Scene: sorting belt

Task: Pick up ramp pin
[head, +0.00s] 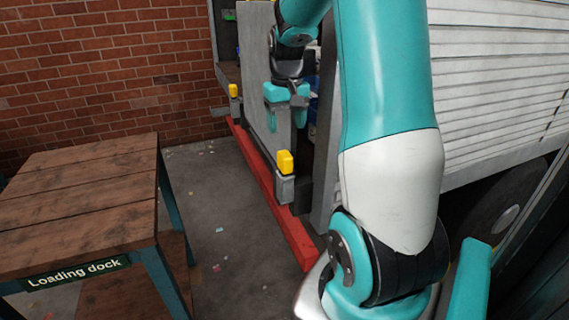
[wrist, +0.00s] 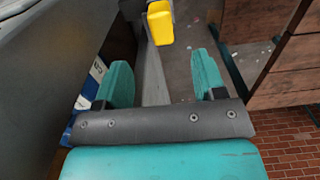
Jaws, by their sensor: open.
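Two yellow-topped pins sit on grey brackets along the truck's rear edge in the head view. The nearer pin (head: 285,162) is at the middle, and the farther pin (head: 233,90) is up and left of it. One yellow pin head (wrist: 160,22) shows at the top of the wrist view, beyond my fingertips and roughly between them. My gripper (head: 288,112) hangs beside the upright grey panel, above and behind the nearer pin. In the wrist view my gripper (wrist: 163,78) has its two teal fingers wide apart with nothing between them.
The upright grey ramp panel (head: 258,70) stands close beside my gripper. A red beam (head: 290,232) runs below the pins. A wooden loading dock table (head: 80,190) stands at the left. The white slatted truck side (head: 490,90) is at the right. Floor between table and truck is open.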

